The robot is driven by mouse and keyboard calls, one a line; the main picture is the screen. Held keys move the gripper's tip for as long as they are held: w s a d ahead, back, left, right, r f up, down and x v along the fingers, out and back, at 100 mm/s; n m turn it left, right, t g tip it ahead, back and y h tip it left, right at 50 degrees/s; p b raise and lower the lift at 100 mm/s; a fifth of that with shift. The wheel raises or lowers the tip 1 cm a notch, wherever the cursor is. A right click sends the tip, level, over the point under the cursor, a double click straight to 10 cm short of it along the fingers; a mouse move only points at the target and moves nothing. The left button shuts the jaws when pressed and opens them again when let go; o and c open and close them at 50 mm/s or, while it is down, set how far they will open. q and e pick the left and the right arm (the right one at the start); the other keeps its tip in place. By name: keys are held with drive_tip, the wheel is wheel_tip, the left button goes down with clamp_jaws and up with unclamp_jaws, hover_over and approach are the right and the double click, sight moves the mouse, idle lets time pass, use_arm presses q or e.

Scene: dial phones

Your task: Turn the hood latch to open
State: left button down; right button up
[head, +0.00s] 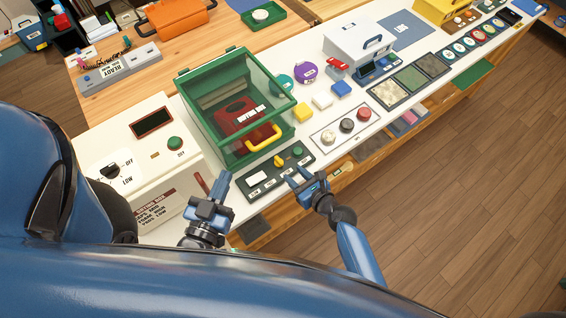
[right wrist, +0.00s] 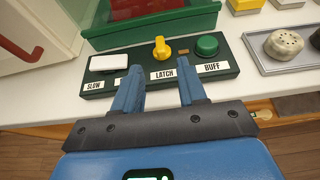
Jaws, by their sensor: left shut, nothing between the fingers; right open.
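The latch is a yellow knob (head: 279,161) on a dark green panel (head: 262,190) in front of the green hood (head: 188,97). In the right wrist view the knob (right wrist: 161,47) stands above a LATCH label (right wrist: 162,74), between a white block and a green button. The hood has clear panes and a yellow handle (head: 264,144); a red object (head: 236,115) shows inside. My right gripper (head: 300,178) is open and empty at the panel's front edge, its fingers pointing toward the knob and apart from it. My left gripper (head: 216,192) is shut and empty, left of the panel.
A cream box (head: 185,170) with a dial and green button stands left of the hood. Right of the panel lies a plate with round knobs (head: 345,126). The table's front edge is close below the panel.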

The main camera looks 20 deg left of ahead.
sight(281, 163)
drive_tip(key=b+x, duration=0.1)
drive_tip(key=x, duration=0.7)
drive_tip(key=c, duration=0.8)
drive_tip(key=shift+o, duration=0.2)
drive_tip(key=shift+w+d+f+n+g+y+b, duration=0.15)
drive_tip(key=shift+n+g+y+b, duration=0.25)
drive_tip(key=shift+n+g+b, duration=0.35)
drive_tip(key=shift+w+d+f+n+g+y+b, duration=0.15)
drive_tip(key=shift+n+g+y+b, duration=0.25)
drive_tip(key=shift+b, duration=0.5)
drive_tip(key=n+g+b, duration=0.1)
drive_tip(key=n+g, duration=0.1)
drive_tip(key=w+n+g+y+b, duration=0.1)
drive_tip(key=n+g+b, duration=0.1)
drive_tip(key=g, duration=0.1)
drive_tip(key=shift+r+n, duration=0.2)
drive_tip(key=shift+n, duration=0.15)
drive_tip(key=shift+w+n+g+b, duration=0.15)
drive_tip(key=shift+n+g+b, duration=0.75)
drive_tip(key=shift+g, duration=0.25)
drive_tip(key=n+g+b, duration=0.2)
drive_tip(key=g+b, duration=0.1)
drive_tip(key=n+g+h+b, duration=0.1)
drive_tip(key=n+b, duration=0.1)
drive_tip(key=shift+w+a+f+g, duration=0.15)
drive_tip(key=shift+w+a+g, duration=0.05)
drive_tip(key=shift+w+g, duration=0.15)
drive_tip(key=shift+r+n+g+h+b, duration=0.2)
drive_tip(key=shift+n+g+h+b, duration=0.5)
drive_tip(key=shift+n+g+b, duration=0.5)
